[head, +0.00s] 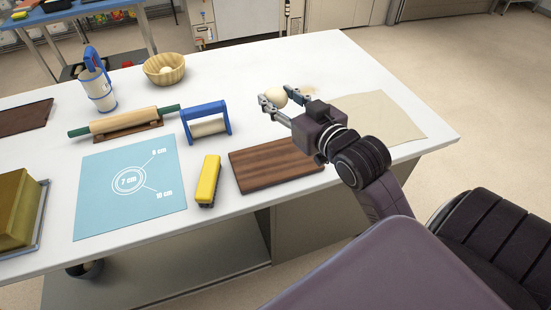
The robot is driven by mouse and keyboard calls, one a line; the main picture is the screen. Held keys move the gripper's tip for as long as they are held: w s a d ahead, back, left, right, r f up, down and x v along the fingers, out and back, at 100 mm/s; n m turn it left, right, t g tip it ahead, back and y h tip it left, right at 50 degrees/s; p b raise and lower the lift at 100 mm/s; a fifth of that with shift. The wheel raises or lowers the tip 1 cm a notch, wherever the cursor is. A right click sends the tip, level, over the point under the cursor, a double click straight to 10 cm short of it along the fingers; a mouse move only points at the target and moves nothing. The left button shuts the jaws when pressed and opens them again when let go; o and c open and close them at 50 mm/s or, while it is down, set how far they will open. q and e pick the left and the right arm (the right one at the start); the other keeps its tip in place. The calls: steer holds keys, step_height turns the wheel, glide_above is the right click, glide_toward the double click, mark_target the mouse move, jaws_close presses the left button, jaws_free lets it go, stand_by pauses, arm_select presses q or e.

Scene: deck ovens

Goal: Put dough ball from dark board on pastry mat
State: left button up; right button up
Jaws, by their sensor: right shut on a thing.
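The dough ball (276,97) is pale and round. My right gripper (273,99) is shut on it, in the air over the right part of the white table, beyond the dark board. The dark board (275,164) is a brown wooden slab near the table's front edge, and its visible top is bare. The pastry mat (102,205) is a light blue square with white rings and size marks. It lies flat to the left of the board, with nothing on it. My left gripper is not in view.
A yellow tool (208,181) lies between mat and board. A blue-handled roller (206,123) and a rolling pin (125,122) lie behind. A basket (164,69) and a jug (97,86) stand farther back. A beige cloth (397,118) is at right, a yellow-brown block (19,210) at left.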

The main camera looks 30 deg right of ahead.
mark_target(279, 163)
step_height(279, 163, down, 18)
steer(key=shift+b, duration=0.3)
steer(key=shift+f+p, duration=0.45)
steer(key=shift+f, duration=0.3)
steer(key=shift+f, duration=0.15)
steer(key=shift+f, duration=0.15)
steer(key=o, duration=1.2)
steer(key=shift+c, duration=0.2)
